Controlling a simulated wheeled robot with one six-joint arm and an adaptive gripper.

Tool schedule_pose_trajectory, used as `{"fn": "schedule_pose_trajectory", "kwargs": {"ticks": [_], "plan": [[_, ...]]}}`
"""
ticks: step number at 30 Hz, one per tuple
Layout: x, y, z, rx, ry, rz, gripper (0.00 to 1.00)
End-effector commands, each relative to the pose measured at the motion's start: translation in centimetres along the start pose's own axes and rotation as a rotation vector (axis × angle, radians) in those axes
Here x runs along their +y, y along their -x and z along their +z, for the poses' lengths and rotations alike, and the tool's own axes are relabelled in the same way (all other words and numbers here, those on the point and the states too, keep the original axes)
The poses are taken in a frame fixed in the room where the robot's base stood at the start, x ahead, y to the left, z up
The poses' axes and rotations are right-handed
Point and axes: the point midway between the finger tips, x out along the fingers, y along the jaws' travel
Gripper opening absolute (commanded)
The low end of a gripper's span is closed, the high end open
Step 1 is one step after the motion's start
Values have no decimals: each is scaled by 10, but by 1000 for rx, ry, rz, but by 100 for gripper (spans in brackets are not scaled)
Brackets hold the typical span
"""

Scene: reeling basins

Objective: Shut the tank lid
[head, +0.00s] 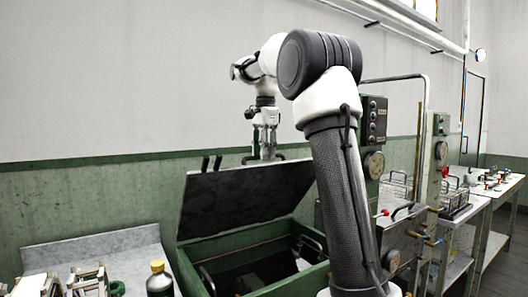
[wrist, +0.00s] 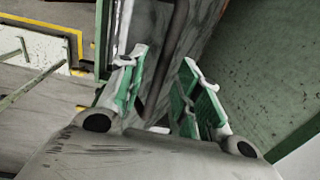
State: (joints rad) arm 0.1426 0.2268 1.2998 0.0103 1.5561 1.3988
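The green tank (head: 245,240) stands in the lower middle of the head view. Its lid (head: 245,196) is raised and tilted, its dark underside facing me, so the inside of the tank shows. My gripper (head: 264,155) points down at the lid's upper edge, at or just behind it. I cannot tell whether it touches the lid. In the wrist view, the two green-padded fingers (wrist: 163,92) are apart, with a dark bar-like strip seen between and beyond them. I cannot tell if that strip is part of the lid. The fingertips' far side is partly hidden in the head view.
A bottle with a yellow cap (head: 160,279) stands front left near a grey worktop (head: 95,250). A control box (head: 374,120) and metal basin equipment (head: 400,240) stand right of the tank. Benches with small items (head: 490,185) are further right. The wall is close behind.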

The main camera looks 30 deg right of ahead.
Motion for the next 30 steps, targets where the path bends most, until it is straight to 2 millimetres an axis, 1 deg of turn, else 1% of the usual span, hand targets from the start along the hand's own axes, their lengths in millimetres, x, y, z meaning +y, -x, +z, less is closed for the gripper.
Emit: {"fn": "schedule_pose_trajectory", "kwargs": {"ticks": [5,6,11,12,19,23,26,30], "plan": [[0,0,0,0,0,0,34],[0,0,0,0,0,0,32],[0,0,0,0,0,0,3],[0,0,0,0,1,0,0],[0,0,0,0,1,-1,0],[4,-2,0,0,0,-13,0],[13,-6,0,0,-1,-33,0],[32,-15,0,0,-1,-87,0]]}}
